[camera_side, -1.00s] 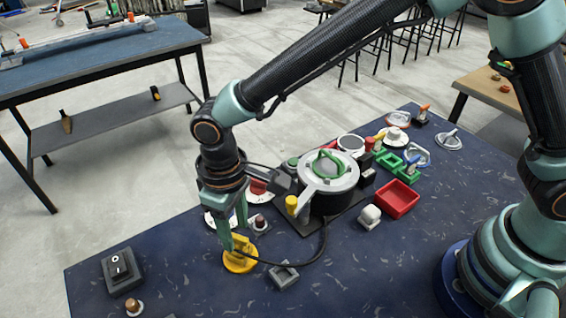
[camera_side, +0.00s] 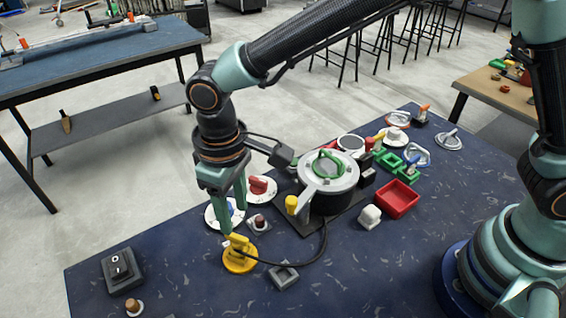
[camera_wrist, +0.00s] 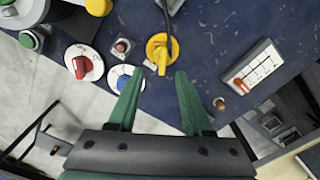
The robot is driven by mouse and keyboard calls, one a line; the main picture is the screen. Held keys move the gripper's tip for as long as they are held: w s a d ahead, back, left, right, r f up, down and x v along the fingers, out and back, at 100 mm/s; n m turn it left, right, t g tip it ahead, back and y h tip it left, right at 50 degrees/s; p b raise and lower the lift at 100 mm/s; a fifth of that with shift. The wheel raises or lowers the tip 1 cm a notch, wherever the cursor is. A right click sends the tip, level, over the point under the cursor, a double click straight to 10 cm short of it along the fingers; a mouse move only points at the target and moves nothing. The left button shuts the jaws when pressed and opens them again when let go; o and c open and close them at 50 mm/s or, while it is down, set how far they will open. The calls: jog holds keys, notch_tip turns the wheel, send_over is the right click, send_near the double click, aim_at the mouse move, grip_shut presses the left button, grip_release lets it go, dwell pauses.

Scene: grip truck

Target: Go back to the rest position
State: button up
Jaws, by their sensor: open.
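My gripper (camera_side: 233,216) is open and empty, with its two green fingers pointing down above the table near the yellow plug-like piece. In the wrist view my gripper (camera_wrist: 156,82) shows its fingers spread apart. The yellow piece (camera_side: 240,258) stands on the blue table (camera_side: 190,285) with a black cable running from it. It also shows in the wrist view (camera_wrist: 158,48), beyond and between the fingertips. The fingertips look clear of it.
A silver-lidded pot-like device (camera_side: 328,172) stands right of my gripper. Dials with a red knob (camera_side: 258,187) and a blue knob (camera_side: 231,207) lie close by. A red tray (camera_side: 398,200) is further right. A black switch box (camera_side: 121,268) sits at front left.

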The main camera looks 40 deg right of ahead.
jog(key=w+d+r+m+t+y, duration=0.1)
jog(key=d+r+m, duration=0.1)
jog(key=d+r, duration=0.45)
jog(key=w+d+r+m+t, duration=0.15)
jog(key=d+r, duration=0.25)
jog(key=d, duration=0.6)
jog(key=s+d+r+m+t, duration=0.1)
jog(key=s+d, duration=0.2)
jog(key=d, duration=0.4)
jog(key=s+d+r+m+t+h, duration=0.1)
jog(key=s+d+m+t, duration=0.1)
jog(key=d, duration=0.5)
jog(key=shift+s+d+r, duration=0.3)
jog(key=shift+s+r, duration=0.05)
jog(key=shift+s, duration=0.5)
jog(key=shift+c, duration=0.2)
